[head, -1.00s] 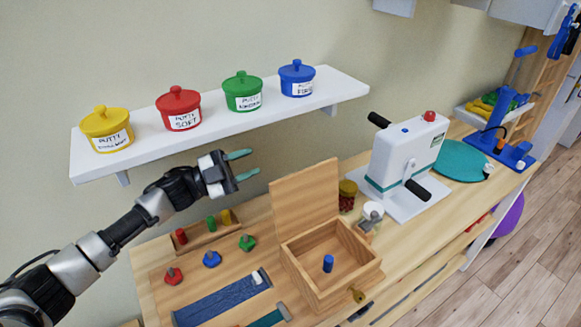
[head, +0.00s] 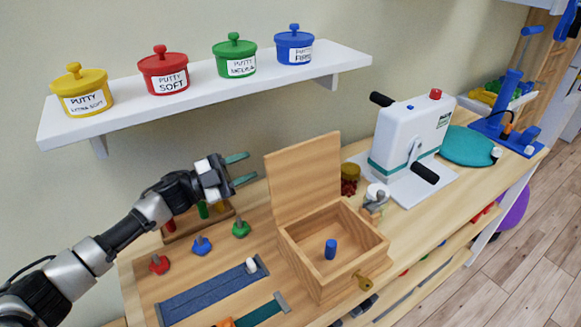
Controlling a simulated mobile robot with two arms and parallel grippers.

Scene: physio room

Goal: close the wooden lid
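The wooden lid (head: 304,176) stands raised, roughly upright, at the back of the wooden box (head: 326,277) on the bench. The box is open, and a blue cylinder (head: 330,249) stands inside it. A brass-coloured knob or key (head: 364,281) sticks out of the box's front. My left gripper (head: 242,169) is to the left of the lid's upper part, with its two teal fingers apart and nothing between them. It appears clear of the lid. My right gripper is not in view.
A white shelf (head: 205,92) with several putty pots hangs above. A jar (head: 350,179) and a white machine (head: 408,139) stand right of the lid. Colored pegs (head: 201,247) and a blue strap (head: 215,292) lie left of the box. Bare bench shows at right.

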